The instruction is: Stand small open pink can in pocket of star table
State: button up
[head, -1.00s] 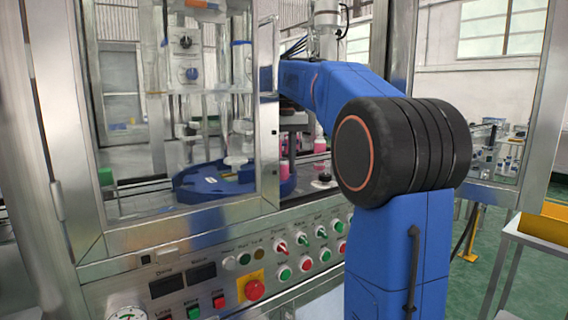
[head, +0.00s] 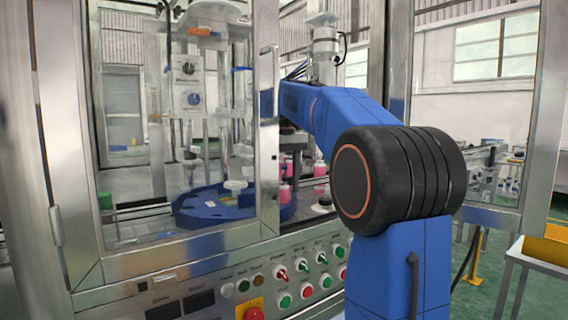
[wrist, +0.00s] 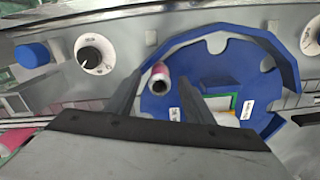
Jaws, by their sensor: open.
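The blue star table (wrist: 235,48) has rounded pockets cut in its rim. It also shows in the head view through the cabinet glass (head: 205,212). A small pink can (wrist: 157,76), its dark open mouth visible, is at the left rim of the star table in the wrist view. I cannot tell whether it stands fully in a pocket. My gripper (wrist: 160,94) is open, with one finger on each side of the can in the picture; contact is not clear. In the head view my gripper is hidden behind the door frame and my arm.
Other pink cans (head: 320,180) stand beyond the star table in the head view. A blue knob (wrist: 32,55) and a black-and-white dial (wrist: 95,54) are at the upper left of the wrist view. The metal door frame (head: 266,130) borders the opening.

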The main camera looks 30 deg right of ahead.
notch_tip(320, 180, up, 10)
dwell(0.4)
dwell(0.4)
